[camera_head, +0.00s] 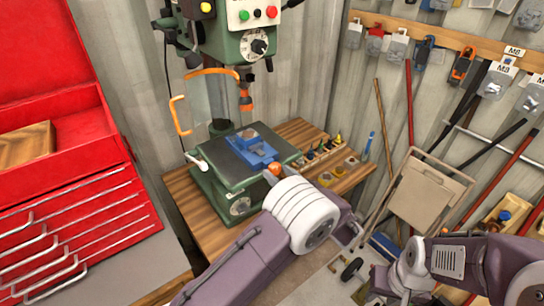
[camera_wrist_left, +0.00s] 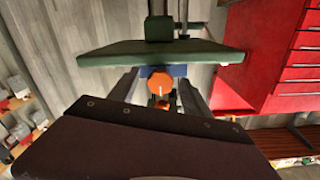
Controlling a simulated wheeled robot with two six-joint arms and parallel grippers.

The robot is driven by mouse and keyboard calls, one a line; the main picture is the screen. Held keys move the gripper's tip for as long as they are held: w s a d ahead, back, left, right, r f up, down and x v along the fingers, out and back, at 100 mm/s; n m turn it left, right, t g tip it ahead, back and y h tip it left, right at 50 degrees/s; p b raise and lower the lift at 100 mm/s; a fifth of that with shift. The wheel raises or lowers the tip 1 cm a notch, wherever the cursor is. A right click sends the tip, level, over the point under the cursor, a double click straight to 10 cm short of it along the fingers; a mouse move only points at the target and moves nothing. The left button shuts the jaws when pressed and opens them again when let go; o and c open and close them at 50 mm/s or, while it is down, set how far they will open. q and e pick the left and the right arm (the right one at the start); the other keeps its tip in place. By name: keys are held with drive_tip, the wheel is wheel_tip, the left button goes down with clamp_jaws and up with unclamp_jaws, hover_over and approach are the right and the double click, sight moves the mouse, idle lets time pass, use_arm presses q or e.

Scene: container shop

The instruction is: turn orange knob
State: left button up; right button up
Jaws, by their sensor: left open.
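The orange knob (camera_head: 274,168) is at the front of a blue vise (camera_head: 255,148) on the green drill press table (camera_head: 228,166). In the left wrist view the knob (camera_wrist_left: 160,81) faces the camera. My left gripper (camera_head: 279,174) is at the knob. In the left wrist view its open fingers (camera_wrist_left: 161,92) stand one on each side of the knob, with a gap visible. I cannot tell if the fingertips reach past it. My right arm (camera_head: 410,275) is at the lower right; its fingertips cannot be made out.
A red tool cabinet (camera_head: 85,150) stands at the left. The green drill press head (camera_head: 235,30) and an orange-framed guard (camera_head: 180,110) are above the table. Small tools in a wooden rack (camera_head: 318,158) are right of the vise. A folded beige chair (camera_head: 428,195) leans at the wall.

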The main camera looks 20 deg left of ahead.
use_arm(q)
drive_tip(key=shift+w+a+r, duration=0.1)
drive_tip(key=shift+w+a, duration=0.1)
drive_tip(key=shift+a, duration=0.05)
drive_tip(key=shift+d, duration=0.1)
drive_tip(key=shift+s+d+r, duration=0.1)
drive_tip(key=shift+s+d, duration=0.1)
drive_tip(key=shift+d, duration=0.05)
drive_tip(key=shift+a, duration=0.2)
drive_tip(key=c, duration=0.6)
clamp_jaws()
use_arm(e)
drive_tip(key=shift+w+d+r, duration=0.1)
drive_tip(key=shift+w+r, duration=0.15)
drive_tip(key=shift+r, duration=0.05)
drive_tip(key=shift+f, duration=0.1)
